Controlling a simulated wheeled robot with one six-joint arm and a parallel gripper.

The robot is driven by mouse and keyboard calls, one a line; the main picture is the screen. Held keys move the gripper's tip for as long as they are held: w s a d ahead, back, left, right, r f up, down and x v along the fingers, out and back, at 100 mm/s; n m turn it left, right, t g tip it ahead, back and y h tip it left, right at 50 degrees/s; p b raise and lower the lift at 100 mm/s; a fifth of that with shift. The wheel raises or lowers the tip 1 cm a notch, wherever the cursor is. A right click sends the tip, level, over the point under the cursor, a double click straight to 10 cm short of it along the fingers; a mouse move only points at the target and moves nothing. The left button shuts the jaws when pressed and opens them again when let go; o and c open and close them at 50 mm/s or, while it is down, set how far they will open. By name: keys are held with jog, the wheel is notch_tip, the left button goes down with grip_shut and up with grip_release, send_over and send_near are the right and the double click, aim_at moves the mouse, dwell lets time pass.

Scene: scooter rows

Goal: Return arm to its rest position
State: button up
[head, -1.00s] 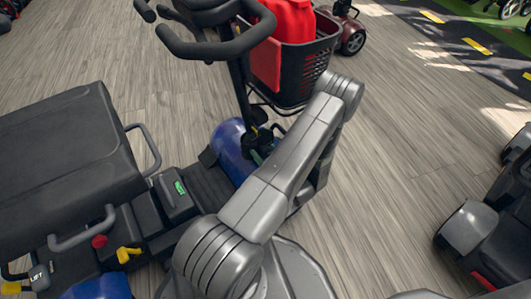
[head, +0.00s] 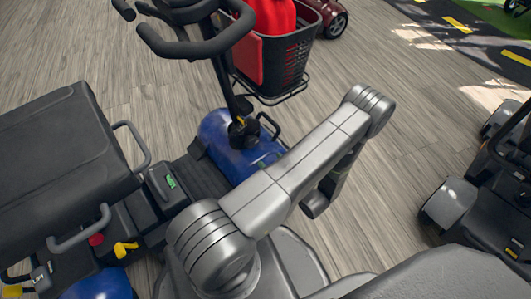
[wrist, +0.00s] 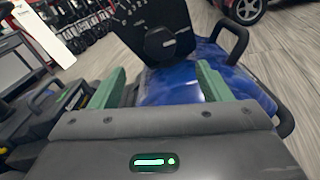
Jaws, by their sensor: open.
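My arm (head: 305,165) reaches up and right from its base in the head view, then bends down at a joint. My gripper is hidden in the head view. In the wrist view my gripper (wrist: 158,85) shows two green fingers set wide apart, with nothing held between them. Beyond the fingers is the blue front body of a scooter (wrist: 180,85) with a black part above it. The same blue and black scooter (head: 225,140) stands at the left in the head view. I see no contact between the fingers and the scooter.
A black basket (head: 285,60) with a red item sits on the scooter's front. The scooter's dark seat (head: 55,155) is at left. Another dark scooter (head: 450,205) stands at right, with a dark grey surface (head: 440,275) below it. Wood-look floor (head: 410,110) lies open between them.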

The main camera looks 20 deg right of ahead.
aim_at(254, 143)
jog(key=shift+s+d, duration=0.15)
jog(key=shift+s, duration=0.55)
jog(key=b+x, duration=0.3)
jog(key=x, duration=1.1)
jog(key=shift+d, duration=0.1)
jog(key=shift+s, duration=0.1)
